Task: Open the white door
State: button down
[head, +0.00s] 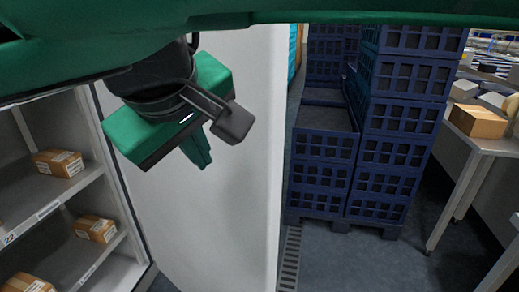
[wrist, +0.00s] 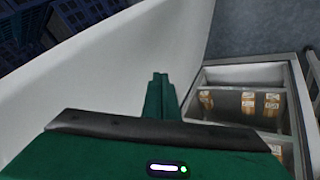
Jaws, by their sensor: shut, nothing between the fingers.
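The white door (head: 240,190) fills the middle of the head view as a tall pale panel. It stands swung out, with the shelved interior of the white cabinet (head: 80,255) in view to its left. In the wrist view the door (wrist: 100,65) runs diagonally across the upper left, and the open cabinet (wrist: 205,75) lies at the right. My gripper (head: 197,150) is in front of the door's cabinet-side face, its green fingers (wrist: 160,88) closed together with nothing between them. I cannot tell whether they touch the door. No handle shows.
Cardboard boxes (head: 59,163) sit on the cabinet shelves. Blue crates (head: 322,160) are stacked right of the door, beyond a floor grate (head: 290,258). A table (head: 480,140) with a box (head: 478,121) stands at the far right. Floor (head: 345,262) is free before the crates.

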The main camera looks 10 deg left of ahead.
send_near(230, 173)
notch_tip(230, 173, down, 4)
jog(key=a, duration=0.2)
jog(key=w, duration=0.1)
jog(key=w+d, duration=0.1)
jog(key=shift+w+d+r, duration=0.25)
jog(key=shift+w+d, duration=0.05)
